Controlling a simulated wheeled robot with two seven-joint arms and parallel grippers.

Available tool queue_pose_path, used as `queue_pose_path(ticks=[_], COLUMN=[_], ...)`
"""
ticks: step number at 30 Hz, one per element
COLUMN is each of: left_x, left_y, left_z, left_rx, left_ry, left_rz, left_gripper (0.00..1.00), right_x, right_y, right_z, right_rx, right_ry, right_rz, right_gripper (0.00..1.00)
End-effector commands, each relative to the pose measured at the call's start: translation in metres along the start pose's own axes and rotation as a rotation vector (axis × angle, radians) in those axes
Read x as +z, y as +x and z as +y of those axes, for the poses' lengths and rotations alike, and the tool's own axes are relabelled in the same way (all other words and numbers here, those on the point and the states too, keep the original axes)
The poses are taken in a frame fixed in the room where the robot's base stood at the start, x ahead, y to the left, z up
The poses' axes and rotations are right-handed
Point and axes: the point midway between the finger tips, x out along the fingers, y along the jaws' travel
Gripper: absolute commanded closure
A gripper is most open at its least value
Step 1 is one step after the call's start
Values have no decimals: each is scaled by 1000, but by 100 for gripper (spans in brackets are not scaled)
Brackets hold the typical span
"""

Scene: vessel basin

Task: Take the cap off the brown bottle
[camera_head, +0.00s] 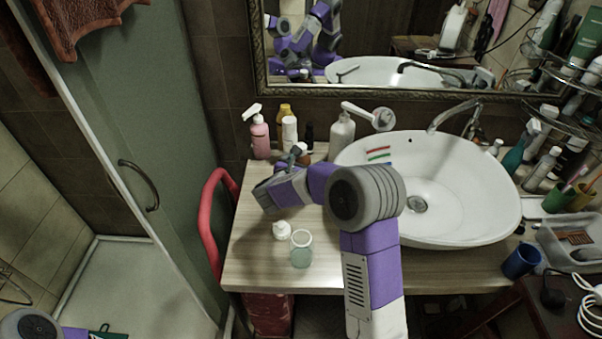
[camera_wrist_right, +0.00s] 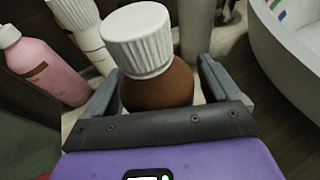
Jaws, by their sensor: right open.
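The brown bottle (camera_wrist_right: 160,88) stands upright between the fingers of my open right gripper (camera_wrist_right: 158,88) in the right wrist view. Its ribbed white cap (camera_wrist_right: 138,42) is on top, above the finger level. I cannot tell whether either finger touches the bottle. In the head view my right gripper (camera_head: 296,163) reaches over the counter toward the group of bottles at the wall, and my arm hides most of the brown bottle.
A pink pump bottle (camera_head: 260,137) and a white pump bottle (camera_head: 341,133) stand near. On the wooden counter (camera_head: 255,262) are a glass jar (camera_head: 301,250) and a small white item (camera_head: 281,229). The white basin (camera_head: 465,210) is at right, a red chair (camera_head: 212,220) at left.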

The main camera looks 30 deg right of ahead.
Motion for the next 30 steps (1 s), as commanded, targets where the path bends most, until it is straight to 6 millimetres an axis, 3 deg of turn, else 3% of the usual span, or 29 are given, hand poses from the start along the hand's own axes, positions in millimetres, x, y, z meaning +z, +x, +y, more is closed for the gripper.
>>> queue_pose_path(ticks=[3, 17, 23, 30], left_x=[0, 0, 0, 0], left_y=[0, 0, -1, -10], left_z=[0, 0, 0, 4], left_rx=[0, 0, 0, 0], left_ry=[0, 0, 0, 0], left_rz=[0, 0, 0, 0], left_gripper=[42, 42, 42, 42], right_x=[0, 1, 4, 42], right_y=[0, -1, -1, -13], right_z=[0, 0, 0, 0], right_rx=[0, 0, 0, 1], right_ry=[0, 1, 2, 7], right_rz=[0, -1, -2, -5], right_gripper=[12, 81, 81, 81])
